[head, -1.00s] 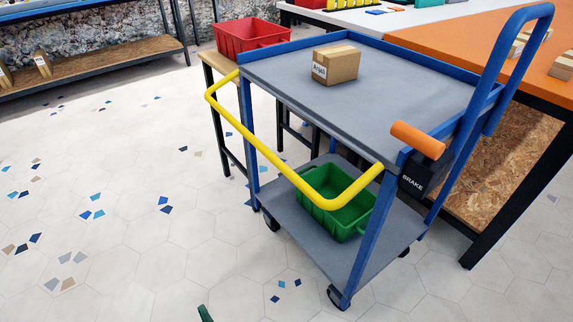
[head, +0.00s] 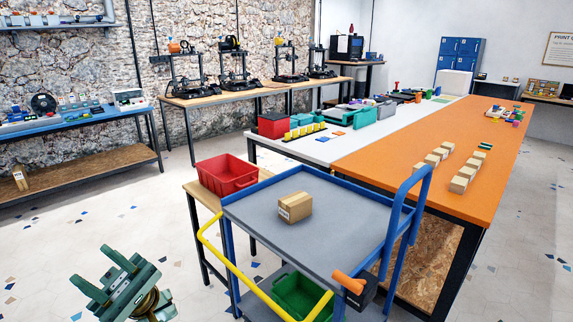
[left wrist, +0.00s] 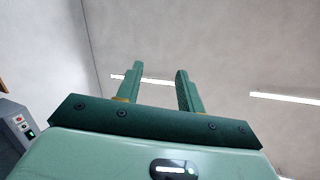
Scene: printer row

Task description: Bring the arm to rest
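My left gripper (head: 104,272) is at the lower left of the head view, raised over the floor to the left of the cart. Its two green fingers stand apart with nothing between them. The left wrist view also shows the open fingers (left wrist: 158,88), pointing up toward the ceiling and walls, empty. My right gripper is in neither view.
A blue-framed cart (head: 262,235) with a yellow rail (head: 232,268) stands right of my gripper, a carton (head: 295,207) on its top and a green crate (head: 300,295) below. A red bin (head: 227,174) sits behind it. The floor (head: 90,215) at left is clear.

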